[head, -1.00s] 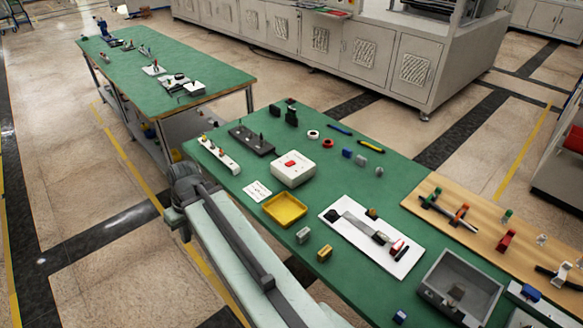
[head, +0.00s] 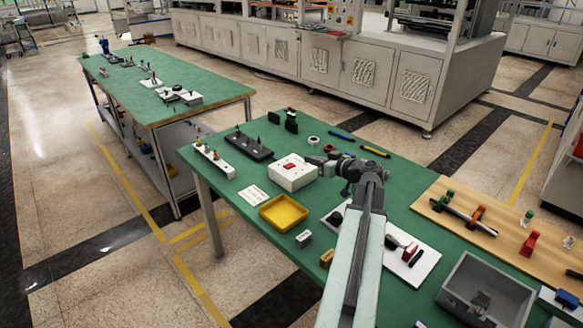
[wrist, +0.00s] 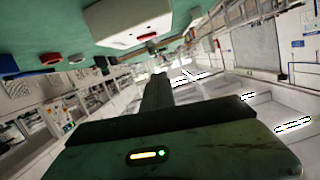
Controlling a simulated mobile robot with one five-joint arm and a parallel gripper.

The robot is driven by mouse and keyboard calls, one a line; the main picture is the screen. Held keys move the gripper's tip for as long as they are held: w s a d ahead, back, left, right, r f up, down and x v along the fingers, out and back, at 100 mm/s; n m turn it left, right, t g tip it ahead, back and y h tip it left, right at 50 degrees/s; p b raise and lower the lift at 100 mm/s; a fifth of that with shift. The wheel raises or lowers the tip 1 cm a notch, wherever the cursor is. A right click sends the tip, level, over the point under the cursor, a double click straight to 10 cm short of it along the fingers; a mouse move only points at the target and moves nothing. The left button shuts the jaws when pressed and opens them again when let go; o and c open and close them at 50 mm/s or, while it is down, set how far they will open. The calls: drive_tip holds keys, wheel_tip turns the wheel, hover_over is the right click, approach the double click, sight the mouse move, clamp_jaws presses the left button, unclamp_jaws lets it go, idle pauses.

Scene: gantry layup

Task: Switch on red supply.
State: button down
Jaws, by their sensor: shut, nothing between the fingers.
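A white box (head: 292,178) with a red switch (head: 290,166) on its top stands on the green table (head: 238,221). I take it for the red supply; whether its switch is on or off cannot be told. My gripper (head: 314,161) is shut and empty, close beside the box's right side in the head view; I cannot tell whether it touches. In the wrist view, turned upside down, the white box (wrist: 110,20) is at the top with its red switch (wrist: 146,36), apart in the picture from my gripper's fingertips (wrist: 158,78).
A yellow tray (head: 264,222) and a printed card (head: 253,195) lie in front of the box. A white strip with posts (head: 213,160) and a black block (head: 249,146) stand left and behind. Tape rings (head: 313,141) and a blue pen (head: 341,134) lie behind. A grey bin (head: 449,292) is at right.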

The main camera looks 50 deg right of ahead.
drive_tip(key=b, duration=0.3)
hover_over(291, 171)
drive_tip(key=f, duration=0.2)
drive_tip(key=shift+s+d+f, duration=0.1)
drive_tip(key=shift+d+f, duration=0.25)
drive_tip(key=shift+d, duration=0.05)
drive_tip(key=f+b, duration=0.1)
drive_tip(key=f, duration=0.1)
drive_tip(key=f+b, duration=0.1)
drive_tip(key=shift+a+b, duration=0.25)
drive_tip(key=shift+b, duration=0.1)
drive_tip(key=shift+a+f+b, duration=0.1)
drive_tip(key=shift+f+b, duration=0.35)
